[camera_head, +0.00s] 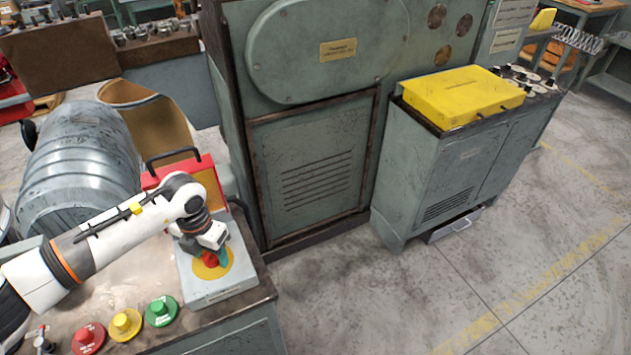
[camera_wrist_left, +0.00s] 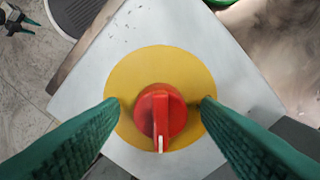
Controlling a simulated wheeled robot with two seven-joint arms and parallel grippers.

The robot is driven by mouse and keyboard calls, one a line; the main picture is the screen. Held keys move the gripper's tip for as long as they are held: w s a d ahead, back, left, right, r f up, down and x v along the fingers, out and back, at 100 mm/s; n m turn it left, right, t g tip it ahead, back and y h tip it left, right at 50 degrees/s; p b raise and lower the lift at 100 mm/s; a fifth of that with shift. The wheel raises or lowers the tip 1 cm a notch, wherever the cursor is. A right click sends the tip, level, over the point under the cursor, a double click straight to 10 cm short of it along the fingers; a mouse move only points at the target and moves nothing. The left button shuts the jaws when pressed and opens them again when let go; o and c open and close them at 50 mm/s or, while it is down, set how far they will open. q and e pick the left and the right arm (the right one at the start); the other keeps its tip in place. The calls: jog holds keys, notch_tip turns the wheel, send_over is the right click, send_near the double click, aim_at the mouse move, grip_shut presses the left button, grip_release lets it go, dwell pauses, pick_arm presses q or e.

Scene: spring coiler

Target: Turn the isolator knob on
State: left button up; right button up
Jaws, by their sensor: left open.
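The isolator knob (camera_wrist_left: 161,114) is red with a raised grip bar and a white mark at one end, on a yellow disc (camera_wrist_left: 123,72). In the left wrist view the white mark points to the bottom of the picture. The disc is on a grey box (camera_head: 218,288) on the bench, where the red knob (camera_head: 210,259) shows partly behind my gripper. My left gripper (camera_head: 217,256) is over the knob. Its two green fingers (camera_wrist_left: 160,103) are spread on either side of the knob, with gaps to it. My right gripper is not in view.
Red (camera_head: 88,338), yellow (camera_head: 125,324) and green (camera_head: 161,311) push buttons stand on the bench in front of the box. A red case (camera_head: 185,172) with a black handle is behind it. A large grey machine (camera_head: 312,165) stands beyond the bench. Floor to the right is clear.

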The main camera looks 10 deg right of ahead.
pick_arm(q)
jog(key=n+p, duration=0.3)
jog(key=n, duration=0.1)
jog(key=shift+r+p, duration=0.35)
jog(key=shift+p, duration=0.05)
notch_tip(320, 180, up, 11)
jog(key=b, duration=0.4)
jog(key=s+d+g+h, duration=0.1)
jog(key=s+d+h, duration=0.25)
jog(key=d, duration=0.35)
jog(key=s+d+h, duration=0.2)
jog(key=d+h, duration=0.2)
jog(key=d, duration=0.3)
jog(key=s+d+r+n+t+h, duration=0.1)
jog(key=s+d+r+h, duration=0.1)
jog(key=d+r+h, duration=0.6)
jog(key=shift+s+r+n+h, duration=0.3)
jog(key=shift+s+n+h, duration=0.1)
jog(key=shift+h, duration=0.35)
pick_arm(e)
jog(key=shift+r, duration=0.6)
